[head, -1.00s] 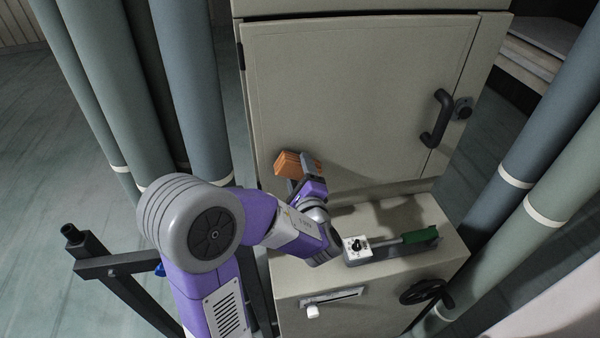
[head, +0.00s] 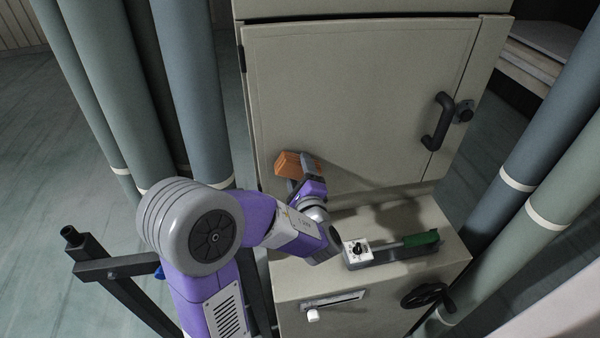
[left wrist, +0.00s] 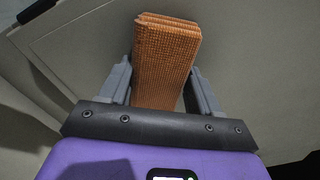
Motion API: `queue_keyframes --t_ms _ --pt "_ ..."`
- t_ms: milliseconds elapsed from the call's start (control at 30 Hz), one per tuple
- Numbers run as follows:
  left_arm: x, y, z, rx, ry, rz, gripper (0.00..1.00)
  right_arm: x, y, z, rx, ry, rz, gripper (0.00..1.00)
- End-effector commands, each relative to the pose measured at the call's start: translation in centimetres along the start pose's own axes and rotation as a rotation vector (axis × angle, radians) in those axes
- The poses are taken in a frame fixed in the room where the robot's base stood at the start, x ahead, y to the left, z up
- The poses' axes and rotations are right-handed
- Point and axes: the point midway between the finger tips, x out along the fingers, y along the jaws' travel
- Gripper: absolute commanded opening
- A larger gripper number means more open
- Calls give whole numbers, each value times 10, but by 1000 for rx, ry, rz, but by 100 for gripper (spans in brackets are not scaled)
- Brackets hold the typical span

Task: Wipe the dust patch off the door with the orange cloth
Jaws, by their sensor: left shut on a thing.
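The orange cloth (head: 288,164) is a folded, textured pad held at the lower left of the beige door (head: 350,90). My left gripper (head: 306,172) is shut on it. In the left wrist view the cloth (left wrist: 165,60) stands out between the two grey fingers (left wrist: 163,85), its far end close to the door face (left wrist: 75,45). I cannot tell whether it touches the door. No dust patch can be made out on the visible door surface; the arm and cloth hide part of the lower left. My right gripper is not in view.
A black handle (head: 437,122) sits on the door's right side. Thick pipes (head: 190,90) flank the cabinet.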

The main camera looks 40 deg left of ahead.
Motion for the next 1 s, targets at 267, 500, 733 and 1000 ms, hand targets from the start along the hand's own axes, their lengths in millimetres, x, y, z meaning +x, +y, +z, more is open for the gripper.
queue_keyframes --t_ms 267,500,733,1000 --pt "1 -4 -7 0 0 -2 38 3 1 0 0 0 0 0" --pt "1 -14 -27 0 0 -2 38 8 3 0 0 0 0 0" --pt "0 -22 -39 0 0 -1 38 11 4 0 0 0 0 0" --pt "0 -23 -40 0 -1 -1 38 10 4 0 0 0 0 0"
